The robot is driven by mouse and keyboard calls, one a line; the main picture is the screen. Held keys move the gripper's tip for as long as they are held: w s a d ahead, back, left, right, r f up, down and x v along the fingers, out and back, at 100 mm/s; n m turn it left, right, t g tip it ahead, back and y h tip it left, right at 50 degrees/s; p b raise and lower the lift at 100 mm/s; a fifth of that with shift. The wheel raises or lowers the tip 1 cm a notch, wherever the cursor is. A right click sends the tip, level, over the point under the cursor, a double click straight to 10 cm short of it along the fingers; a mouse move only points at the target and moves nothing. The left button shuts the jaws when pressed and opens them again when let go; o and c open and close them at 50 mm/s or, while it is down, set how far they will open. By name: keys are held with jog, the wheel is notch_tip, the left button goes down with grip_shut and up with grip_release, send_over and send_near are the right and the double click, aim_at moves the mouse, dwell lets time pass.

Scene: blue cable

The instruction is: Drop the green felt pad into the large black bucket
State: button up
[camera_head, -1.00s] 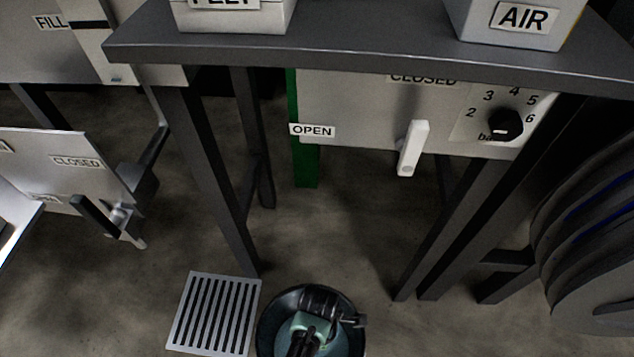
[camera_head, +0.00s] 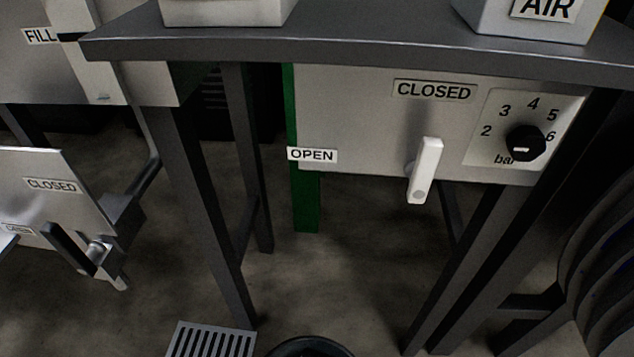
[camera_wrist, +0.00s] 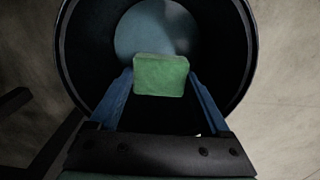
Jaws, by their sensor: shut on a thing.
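In the wrist view, my gripper (camera_wrist: 160,84) is shut on the green felt pad (camera_wrist: 160,75), a small green block held between its two blue fingers. Below it is the large black bucket (camera_wrist: 72,50), a round dark opening with a lighter bluish bottom. The pad appears over the bucket's opening; how high above or how far inside, I cannot tell. In the head view only the bucket's dark rim (camera_head: 310,343) shows at the bottom edge. My gripper and the pad are out of that view.
A floor grate (camera_head: 212,341) lies left of the bucket. A dark table (camera_head: 340,45) stands behind, its legs close to both sides. Under its top hang a panel with a white lever (camera_head: 425,172) and a black dial (camera_head: 525,143). A coiled hose (camera_head: 605,250) is at right.

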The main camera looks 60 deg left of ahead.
jog(key=o, duration=1.1)
jog(key=shift+o, duration=0.2)
notch_tip(320, 180, up, 13)
jog(key=p, duration=0.7)
